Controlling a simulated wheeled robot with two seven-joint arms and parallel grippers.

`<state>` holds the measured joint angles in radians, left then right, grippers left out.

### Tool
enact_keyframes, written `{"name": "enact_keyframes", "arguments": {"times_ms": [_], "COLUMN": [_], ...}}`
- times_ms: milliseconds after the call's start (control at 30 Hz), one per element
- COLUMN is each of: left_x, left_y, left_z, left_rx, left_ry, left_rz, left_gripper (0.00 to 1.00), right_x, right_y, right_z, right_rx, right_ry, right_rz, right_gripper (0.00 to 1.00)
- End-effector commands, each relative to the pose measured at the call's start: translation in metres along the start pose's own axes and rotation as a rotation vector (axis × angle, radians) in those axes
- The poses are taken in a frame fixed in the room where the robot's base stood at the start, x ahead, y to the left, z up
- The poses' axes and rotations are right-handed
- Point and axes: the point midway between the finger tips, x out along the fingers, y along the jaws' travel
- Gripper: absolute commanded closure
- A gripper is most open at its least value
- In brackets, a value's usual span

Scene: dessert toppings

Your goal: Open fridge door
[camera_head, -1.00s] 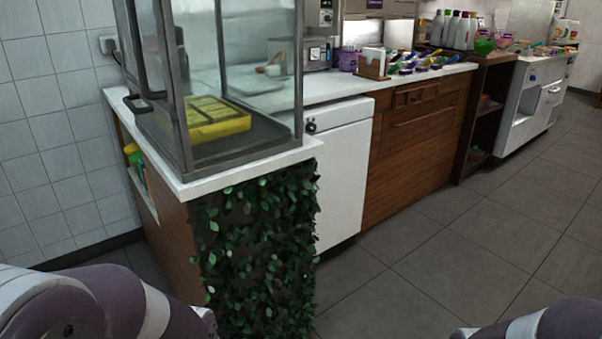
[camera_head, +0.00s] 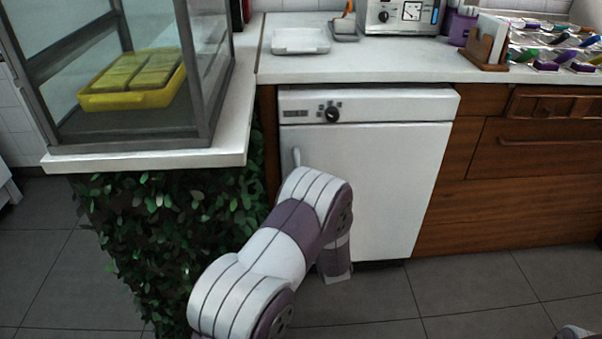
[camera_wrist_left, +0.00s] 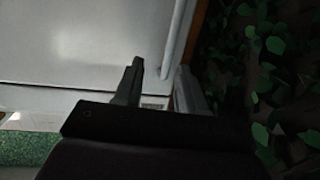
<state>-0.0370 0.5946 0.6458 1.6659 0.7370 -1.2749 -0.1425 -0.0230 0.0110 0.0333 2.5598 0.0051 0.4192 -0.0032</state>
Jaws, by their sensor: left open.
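The fridge (camera_head: 385,175) is a white under-counter unit with a dark knob on its top panel. Its door is shut in the head view. A pale upright handle (camera_head: 297,157) shows at the door's left edge, and its lower part is hidden by my left arm. In the left wrist view, the handle (camera_wrist_left: 181,45) runs down beside the white door (camera_wrist_left: 80,45). My right gripper is out of view.
A leafy panel (camera_head: 170,225) stands close to the left of the fridge, under a glass display case (camera_head: 150,25) holding a yellow tray (camera_head: 130,98). Wooden drawers (camera_head: 540,145) adjoin on the right. The grey floor (camera_head: 480,290) in front of the fridge is clear at right.

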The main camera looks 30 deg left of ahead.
Motion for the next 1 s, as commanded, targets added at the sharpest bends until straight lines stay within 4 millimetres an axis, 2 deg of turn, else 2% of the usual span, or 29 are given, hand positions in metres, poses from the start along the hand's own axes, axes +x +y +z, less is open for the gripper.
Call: {"name": "enact_keyframes", "arguments": {"times_ms": [167,500,600,767,1000], "left_x": [0.013,0.095,0.112,0.126,0.127], "left_y": [-0.017,-0.023,-0.024,-0.025,-0.025], "left_z": [-0.001,-0.009,-0.013,-0.018,-0.019], "left_rx": [0.011,0.009,0.009,0.011,0.012], "left_ry": [0.120,0.121,0.122,0.120,0.119], "left_rz": [-0.084,-0.082,-0.081,-0.079,-0.078], "left_gripper": [0.60,0.60,0.60,0.60,0.60], "right_x": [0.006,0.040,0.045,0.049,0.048], "right_y": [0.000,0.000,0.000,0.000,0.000], "right_z": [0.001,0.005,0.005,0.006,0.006], "right_rx": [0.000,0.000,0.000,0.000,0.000], "right_ry": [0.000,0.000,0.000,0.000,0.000], "right_rz": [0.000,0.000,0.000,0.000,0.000], "right_gripper": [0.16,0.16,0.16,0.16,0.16]}}
